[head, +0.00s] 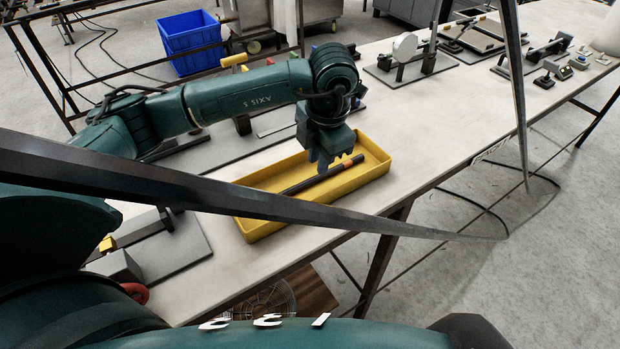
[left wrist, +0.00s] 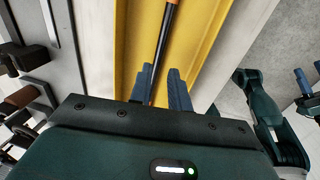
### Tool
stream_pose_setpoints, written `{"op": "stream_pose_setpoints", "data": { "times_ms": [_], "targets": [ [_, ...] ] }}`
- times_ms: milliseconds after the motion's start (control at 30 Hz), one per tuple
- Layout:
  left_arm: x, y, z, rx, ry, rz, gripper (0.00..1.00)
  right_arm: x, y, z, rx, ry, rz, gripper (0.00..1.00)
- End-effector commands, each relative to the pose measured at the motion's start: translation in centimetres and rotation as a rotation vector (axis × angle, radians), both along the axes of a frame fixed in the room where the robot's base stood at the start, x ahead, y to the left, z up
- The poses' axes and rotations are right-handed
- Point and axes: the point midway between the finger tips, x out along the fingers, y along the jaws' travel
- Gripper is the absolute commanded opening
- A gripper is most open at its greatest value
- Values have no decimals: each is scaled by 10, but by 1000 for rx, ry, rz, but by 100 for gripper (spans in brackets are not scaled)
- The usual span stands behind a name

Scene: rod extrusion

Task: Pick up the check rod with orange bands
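The check rod (head: 325,177) is dark and thin, with an orange band near its far end. It lies lengthwise in a yellow tray (head: 262,228) on the table. My left gripper (head: 322,168) points down into the tray over the rod. In the left wrist view, the rod (left wrist: 162,50) runs between the two blue fingers of my left gripper (left wrist: 162,88), which are apart; an orange part shows at the top edge. Whether they touch the rod is unclear. My right gripper (left wrist: 309,76) shows at the right edge of that view, its fingers apart and partly cut off.
The long table (head: 430,130) holds grey plates and fixtures (head: 410,62) behind and to the right of the tray. Bare tabletop lies right of the tray. A blue crate (head: 188,42) stands on the floor behind. Dark bars cross the head view in front.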

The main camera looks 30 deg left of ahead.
Motion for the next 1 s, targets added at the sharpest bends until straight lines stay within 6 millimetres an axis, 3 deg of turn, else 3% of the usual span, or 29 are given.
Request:
{"op": "stream_pose_setpoints", "data": {
  "times_ms": [200, 400, 633, 833, 1000],
  "targets": [
    [-2, 8, -29, 2, 7, 1, 19, 5, -3, 15, -5, -3, -9, 36],
    [1, 10, -48, 1, 4, 1, 19, 4, -5, 8, -11, 11, -12, 36],
    [1, 9, -49, 0, 2, 0, 18, 4, -5, 7, -13, 12, -12, 36],
    [1, 9, -49, 0, 2, 0, 2, 4, -6, 8, -12, 11, -13, 36],
    [1, 9, -49, 0, 1, 0, 0, 2, -6, 7, -11, 13, -13, 36]
  ]
}}
